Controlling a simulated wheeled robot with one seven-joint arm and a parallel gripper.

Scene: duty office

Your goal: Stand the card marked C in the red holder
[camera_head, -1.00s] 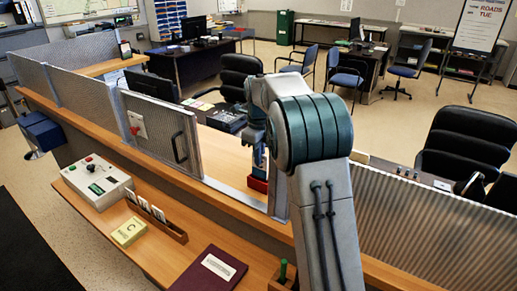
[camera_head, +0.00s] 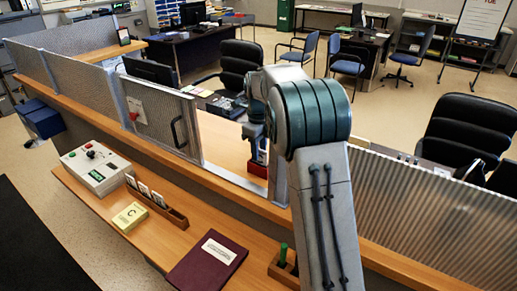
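A yellow block or pad marked C (camera_head: 129,217) lies flat on the lower wooden shelf at the left. I cannot tell whether it is one card or a stack. A small red object (camera_head: 258,169), perhaps the red holder, stands on the counter behind the partition gap, partly hidden by my arm. Something bluish and pale shows just above it; I cannot tell whether it is in the holder or part of my gripper. My gripper (camera_head: 255,146) is near and above the red object, mostly hidden by my arm. Its fingers and any held card cannot be made out.
A wooden rack (camera_head: 172,216) holds several white cards, beside a grey control box (camera_head: 95,167). A maroon book (camera_head: 190,268) and a small wooden tray (camera_head: 274,270) with a green-topped item lie on the shelf. Ribbed partition panels (camera_head: 165,115) line the counter on both sides of the gap.

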